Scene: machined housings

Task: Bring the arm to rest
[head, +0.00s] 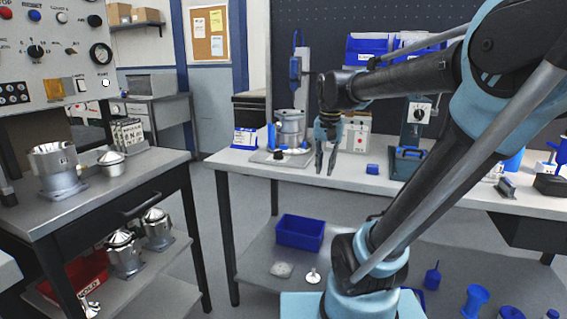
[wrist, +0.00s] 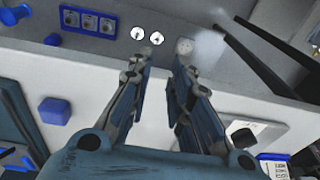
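My gripper (head: 327,160) hangs at the end of my arm, fingers pointing down, above the front part of the white workbench in the head view. In the wrist view my gripper (wrist: 163,72) shows two fingers apart with nothing between them. It is open and empty. My arm is stretched out over the bench from the right, with its elbow raised.
A metal housing (head: 291,128) stands on a fixture left of my gripper. A small blue block (head: 372,169) lies to its right. Blue bins (head: 367,48) stand at the back. A left table (head: 130,183) holds another housing (head: 58,168). Floor shows between the benches.

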